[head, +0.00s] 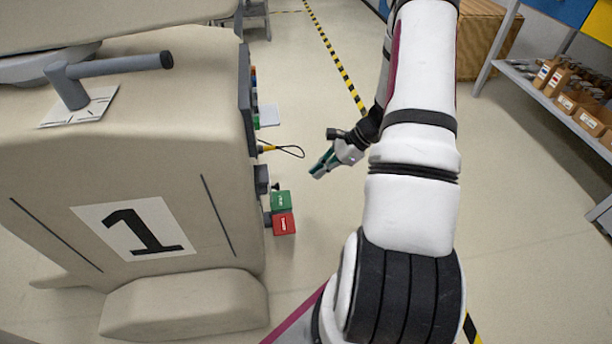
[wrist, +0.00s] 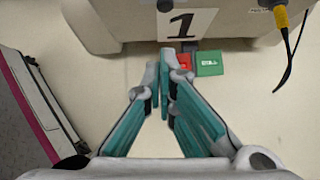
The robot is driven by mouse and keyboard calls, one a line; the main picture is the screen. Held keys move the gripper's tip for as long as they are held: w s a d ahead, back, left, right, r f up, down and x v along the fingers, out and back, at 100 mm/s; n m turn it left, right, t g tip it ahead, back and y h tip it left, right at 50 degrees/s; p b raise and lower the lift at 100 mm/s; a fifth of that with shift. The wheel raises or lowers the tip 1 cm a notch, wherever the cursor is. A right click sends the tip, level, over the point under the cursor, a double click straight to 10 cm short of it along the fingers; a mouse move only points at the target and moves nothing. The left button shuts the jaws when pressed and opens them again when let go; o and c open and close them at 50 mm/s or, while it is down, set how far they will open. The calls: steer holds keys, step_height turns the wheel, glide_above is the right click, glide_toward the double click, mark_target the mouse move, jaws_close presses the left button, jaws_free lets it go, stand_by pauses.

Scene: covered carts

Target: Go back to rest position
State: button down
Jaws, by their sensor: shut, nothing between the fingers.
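My gripper (head: 322,167) is right of the beige covered cart (head: 190,140) in the head view, apart from it and above the floor. In the wrist view the teal fingers of my gripper (wrist: 166,62) meet at their tips, shut and empty. My white arm reaches forward through the middle of the head view.
A green block (head: 281,201) and a red block (head: 284,223) stick out from the cart's side, near the gripper. A black cable loop (head: 292,151) with a yellow plug hangs there. A shelf of boxes (head: 575,100) stands at right. The floor between is clear.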

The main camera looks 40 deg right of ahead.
steer(key=shift+p+v, duration=0.35)
steer(key=shift+v, duration=1.3)
steer(key=shift+d+f, duration=0.1)
